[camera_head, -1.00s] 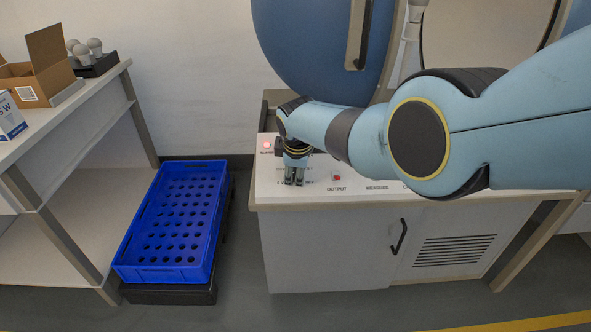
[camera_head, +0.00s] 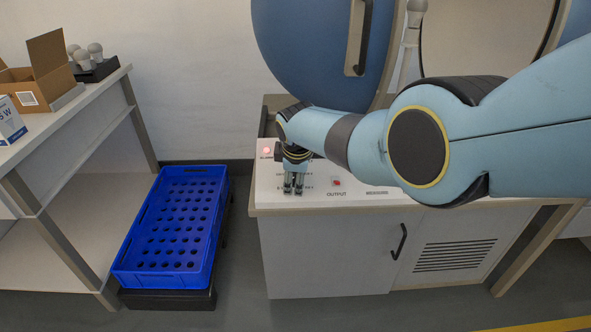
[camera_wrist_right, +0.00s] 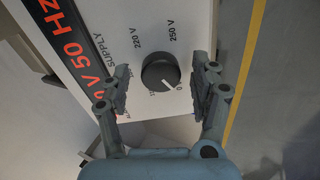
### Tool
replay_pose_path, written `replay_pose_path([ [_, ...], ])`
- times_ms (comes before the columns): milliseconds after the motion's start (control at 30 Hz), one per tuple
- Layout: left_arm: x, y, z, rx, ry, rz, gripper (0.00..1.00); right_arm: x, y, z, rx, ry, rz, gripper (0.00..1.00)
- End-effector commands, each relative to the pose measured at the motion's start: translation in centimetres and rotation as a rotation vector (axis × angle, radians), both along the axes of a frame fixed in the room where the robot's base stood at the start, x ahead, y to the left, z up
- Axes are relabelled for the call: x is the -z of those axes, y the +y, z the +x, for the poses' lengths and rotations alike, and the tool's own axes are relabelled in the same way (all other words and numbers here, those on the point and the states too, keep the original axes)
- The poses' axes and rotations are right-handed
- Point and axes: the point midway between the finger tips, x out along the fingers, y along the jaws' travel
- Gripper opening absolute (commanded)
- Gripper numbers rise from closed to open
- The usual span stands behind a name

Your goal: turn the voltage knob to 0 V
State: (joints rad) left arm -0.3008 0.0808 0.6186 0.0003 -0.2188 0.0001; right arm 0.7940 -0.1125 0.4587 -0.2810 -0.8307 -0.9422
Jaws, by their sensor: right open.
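The voltage knob (camera_wrist_right: 160,72) is a round black dial on the white panel in the right wrist view. Its white pointer mark faces the lower right, close to the printed 0. Labels 220 V and 250 V stand above it. My right gripper (camera_wrist_right: 160,82) is open, with one finger on each side of the knob and visible gaps on both sides. In the head view my right gripper (camera_head: 293,187) points down at the left part of the panel and the knob is hidden there. My left gripper is not in view.
The white panel (camera_head: 375,198) carries a lit red lamp (camera_head: 266,150) and a red output switch (camera_head: 337,182) beside the gripper. A shelf table at far left holds a cardboard box (camera_head: 28,88) and bulbs.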

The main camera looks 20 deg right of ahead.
Motion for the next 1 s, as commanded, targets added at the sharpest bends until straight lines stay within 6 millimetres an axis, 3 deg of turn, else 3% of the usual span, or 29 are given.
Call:
replay_pose_path([
  [367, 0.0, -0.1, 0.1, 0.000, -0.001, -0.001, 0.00, -2.4, 0.3, -1.2, 0.001, -0.002, 0.002, 0.63],
  [800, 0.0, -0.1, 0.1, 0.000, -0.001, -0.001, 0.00, -9.0, 1.1, -4.2, 0.000, 0.001, 0.001, 0.63],
  [1000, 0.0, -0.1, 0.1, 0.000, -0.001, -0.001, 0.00, -10.6, 1.2, -4.9, 0.000, 0.002, 0.001, 0.63],
])
